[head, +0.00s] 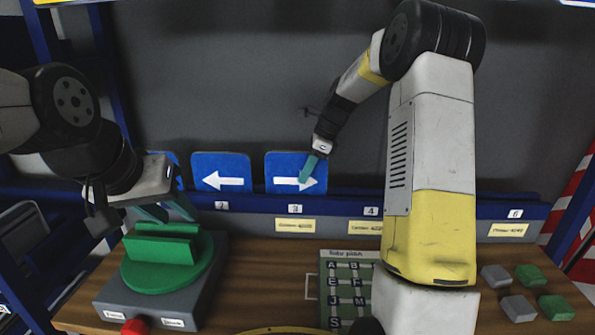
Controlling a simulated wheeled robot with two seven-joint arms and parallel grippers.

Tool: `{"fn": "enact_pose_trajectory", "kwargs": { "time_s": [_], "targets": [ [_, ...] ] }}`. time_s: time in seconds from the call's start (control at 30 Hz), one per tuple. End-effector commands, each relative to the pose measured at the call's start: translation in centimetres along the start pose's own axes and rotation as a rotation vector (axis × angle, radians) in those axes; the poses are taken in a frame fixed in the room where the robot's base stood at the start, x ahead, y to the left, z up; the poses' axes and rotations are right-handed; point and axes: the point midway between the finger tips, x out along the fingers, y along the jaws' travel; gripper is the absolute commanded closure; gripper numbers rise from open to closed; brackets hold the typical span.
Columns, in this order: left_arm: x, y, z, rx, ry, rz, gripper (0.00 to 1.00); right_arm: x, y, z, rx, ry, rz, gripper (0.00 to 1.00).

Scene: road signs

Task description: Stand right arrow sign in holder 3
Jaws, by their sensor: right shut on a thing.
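The right arrow sign (283,165), a blue plate with a white arrow pointing right, is upright at the rack above the label 3 (295,209). Its lower edge meets the blue rail (260,202); I cannot tell how deep it sits in the holder. My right gripper (309,168) is shut on this sign at its right part, with a teal finger across its face. My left gripper (168,212) is open and empty at the left, above the green turntable fixture. A left arrow sign (221,165) stands above label 2.
Another blue sign (178,160) is partly hidden behind my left gripper. The green fixture on a grey base (165,265) stands at the left of the wooden table. A lettered board (345,285) lies in the middle. Grey and green blocks (528,275) lie at the right.

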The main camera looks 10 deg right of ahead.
Motion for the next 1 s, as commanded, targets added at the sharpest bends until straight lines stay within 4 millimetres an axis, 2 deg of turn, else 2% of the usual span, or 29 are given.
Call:
{"fn": "enact_pose_trajectory", "kwargs": {
  "time_s": [0.5, 0.53, 0.63, 1.0],
  "targets": [
    [0.0, 0.0, 0.0, 0.0, 0.0, 0.0, 0.64, 0.71, 0.0, -0.26, 0.0, -0.001, 0.001, 1.0],
    [0.0, 0.0, 0.0, 0.0, 0.0, 0.0, 0.64, 0.67, -0.01, -0.24, -0.001, -0.001, 0.0, 0.8],
    [0.0, 0.0, 0.0, 0.0, 0.0, 0.0, 0.64, 0.67, -0.01, -0.25, -0.001, -0.001, 0.0, 0.6],
    [0.0, 0.0, 0.0, 0.0, 0.0, 0.0, 0.64, 0.26, -0.05, -0.29, 0.0, 0.0, -0.001, 0.6]
  ]
}}
